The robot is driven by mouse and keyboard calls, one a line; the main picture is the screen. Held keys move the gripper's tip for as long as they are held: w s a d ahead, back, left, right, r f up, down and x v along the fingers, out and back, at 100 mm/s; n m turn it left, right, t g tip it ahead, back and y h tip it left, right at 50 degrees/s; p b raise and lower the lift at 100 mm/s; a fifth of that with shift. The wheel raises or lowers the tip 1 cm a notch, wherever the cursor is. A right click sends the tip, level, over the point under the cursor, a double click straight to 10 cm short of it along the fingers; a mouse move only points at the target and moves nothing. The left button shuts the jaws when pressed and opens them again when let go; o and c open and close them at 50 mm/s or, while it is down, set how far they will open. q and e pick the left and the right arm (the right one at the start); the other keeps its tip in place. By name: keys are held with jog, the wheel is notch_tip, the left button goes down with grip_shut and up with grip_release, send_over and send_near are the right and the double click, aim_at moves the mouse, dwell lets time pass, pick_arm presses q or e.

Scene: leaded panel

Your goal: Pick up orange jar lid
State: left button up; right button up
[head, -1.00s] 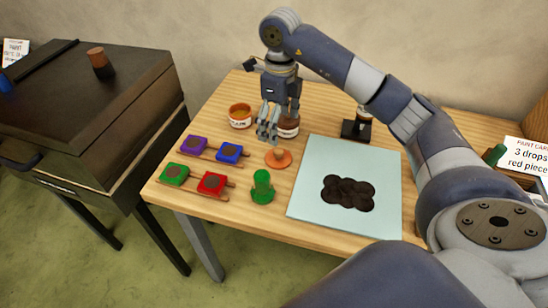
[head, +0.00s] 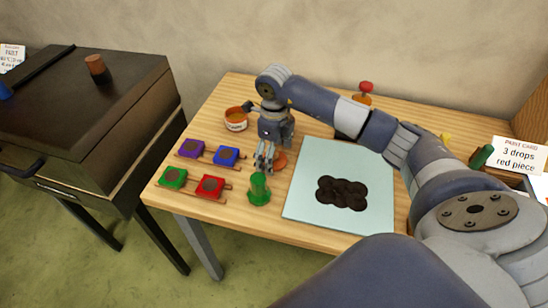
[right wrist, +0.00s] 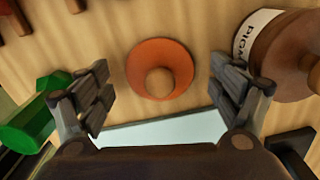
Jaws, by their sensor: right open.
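The orange jar lid (head: 280,160) lies on the wooden table, partly hidden behind my right gripper (head: 264,160) in the head view. In the right wrist view the lid (right wrist: 160,69) is a round orange disc with a knob in its middle, lying between and just beyond the open fingers of my right gripper (right wrist: 166,92). The fingers are apart, with nothing between them, and point down toward the table. My left gripper is not in view.
A green bottle-like piece (head: 259,189) stands close to the lid. A labelled jar (right wrist: 283,45) is at the other side. A pale blue panel (head: 305,205) with a dark blob lies to the right.

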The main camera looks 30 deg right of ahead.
jog(key=c, duration=1.1)
